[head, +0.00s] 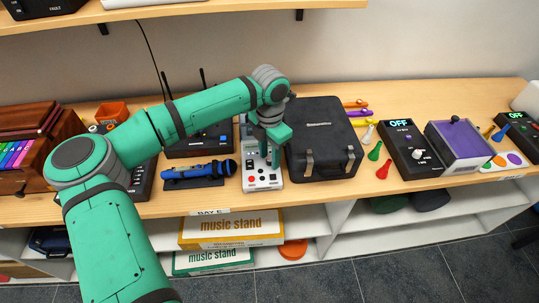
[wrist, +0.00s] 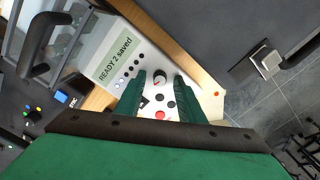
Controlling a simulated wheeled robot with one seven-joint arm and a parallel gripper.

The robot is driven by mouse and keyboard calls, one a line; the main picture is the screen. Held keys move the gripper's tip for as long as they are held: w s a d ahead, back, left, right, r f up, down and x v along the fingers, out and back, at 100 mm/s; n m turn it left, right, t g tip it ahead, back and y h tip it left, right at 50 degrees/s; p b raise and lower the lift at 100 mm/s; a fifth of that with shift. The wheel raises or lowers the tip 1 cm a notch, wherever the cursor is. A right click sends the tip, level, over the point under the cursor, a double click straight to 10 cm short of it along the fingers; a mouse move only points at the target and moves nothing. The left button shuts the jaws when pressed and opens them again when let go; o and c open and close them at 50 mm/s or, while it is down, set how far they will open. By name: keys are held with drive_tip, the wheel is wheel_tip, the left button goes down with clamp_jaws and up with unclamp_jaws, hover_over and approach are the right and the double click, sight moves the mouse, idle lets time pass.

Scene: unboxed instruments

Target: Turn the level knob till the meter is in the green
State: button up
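A white instrument (head: 262,184) stands on the bench under my gripper (head: 268,160). In the wrist view the white instrument (wrist: 112,45) has a display reading "READY 2 saved" and a row of small dark round lamps (wrist: 124,82), none visibly green. A black knob (wrist: 161,76) with a pale mark shows between the fingertips of my gripper (wrist: 160,81). The fingers are apart, one on each side of the knob; I cannot tell whether they touch it. Black buttons, a red button (wrist: 160,115) and a white switch sit closer to the palm. No knob label is readable.
A black case (head: 322,130) stands close on the right of the instrument. A blue microphone (head: 200,172) lies in a cradle on the left. Further right are two dark boxes reading "OFF" (head: 402,140) and a purple-topped box (head: 460,140). The bench's front edge is near.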

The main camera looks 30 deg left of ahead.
sight(270, 160)
wheel_tip(270, 160, up, 11)
idle(0.4)
drive_tip(key=shift+f, duration=0.15)
idle(0.4)
